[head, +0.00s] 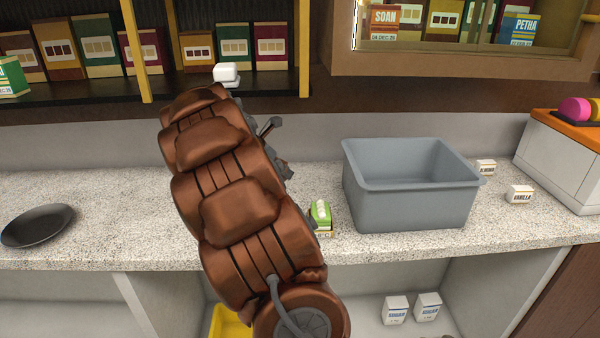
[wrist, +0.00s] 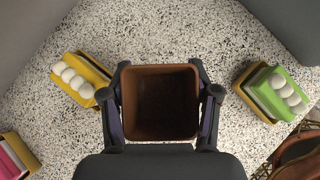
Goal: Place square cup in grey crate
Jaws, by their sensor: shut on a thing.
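The square cup (wrist: 160,103) is brown with an open top, seen from above in the wrist view. My gripper (wrist: 161,90) has one finger on each side of the cup and is shut on it. I cannot tell whether the cup touches the counter or hangs just above it. In the head view my arm hides the gripper and the cup. The grey crate (head: 412,205) stands on the counter to the right of my arm, its open top facing up. The inside I can see looks empty.
A green box with white sweets (head: 320,212) stands left of the crate; it shows in the wrist view (wrist: 285,88). A yellow box (wrist: 82,79) lies left of the cup. A dark plate (head: 38,225) and small white cartons (head: 519,194) are on the speckled counter (head: 110,205).

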